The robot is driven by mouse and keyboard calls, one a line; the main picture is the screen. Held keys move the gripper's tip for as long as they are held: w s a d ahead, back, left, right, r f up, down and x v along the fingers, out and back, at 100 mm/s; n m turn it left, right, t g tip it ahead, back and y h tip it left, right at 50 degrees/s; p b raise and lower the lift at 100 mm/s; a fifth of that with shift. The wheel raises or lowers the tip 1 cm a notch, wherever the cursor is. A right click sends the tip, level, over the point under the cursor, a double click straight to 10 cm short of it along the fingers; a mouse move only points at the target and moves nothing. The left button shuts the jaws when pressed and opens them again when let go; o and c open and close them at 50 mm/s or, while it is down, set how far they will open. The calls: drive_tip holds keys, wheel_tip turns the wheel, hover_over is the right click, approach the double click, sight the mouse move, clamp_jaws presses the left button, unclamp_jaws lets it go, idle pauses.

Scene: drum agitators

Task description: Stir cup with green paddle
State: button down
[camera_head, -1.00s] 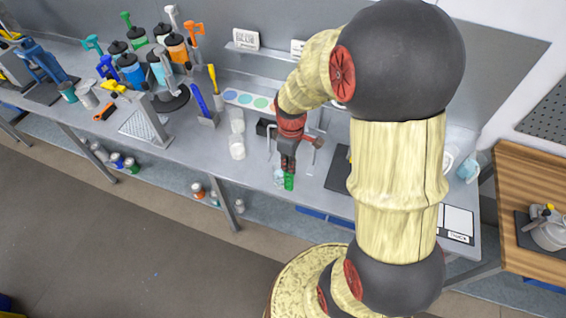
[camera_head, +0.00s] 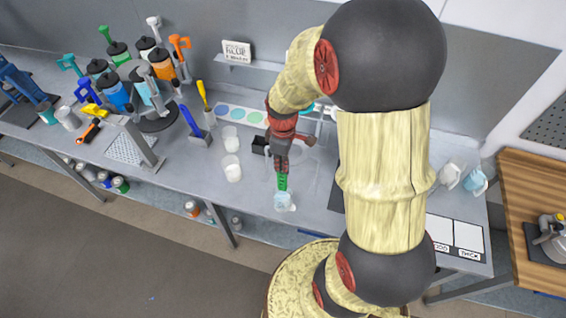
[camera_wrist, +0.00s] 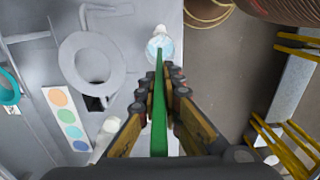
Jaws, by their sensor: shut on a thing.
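My gripper (camera_head: 281,170) is shut on the green paddle (camera_head: 282,183). In the wrist view the green paddle (camera_wrist: 159,115) runs forward between the fingers (camera_wrist: 160,85). Its far end reaches the mouth of a small clear cup (camera_wrist: 160,46) with pale blue contents. In the head view this cup (camera_head: 282,202) stands near the front edge of the table, directly below my gripper. The paddle's tip overlaps the cup's mouth; how deep it sits inside, I cannot tell.
Two white-filled cups (camera_head: 232,170) stand to the left on the grey table (camera_head: 190,192). A blue paddle (camera_head: 190,121) and a yellow paddle (camera_head: 203,95) stand upright in holders farther left. Several bottles (camera_head: 118,92) crowd the back left. A strip with coloured circles (camera_head: 240,115) lies behind.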

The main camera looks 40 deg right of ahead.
sight(283, 183)
drive_tip(key=shift+f+b, duration=3.8)
drive_tip(key=shift+f, duration=2)
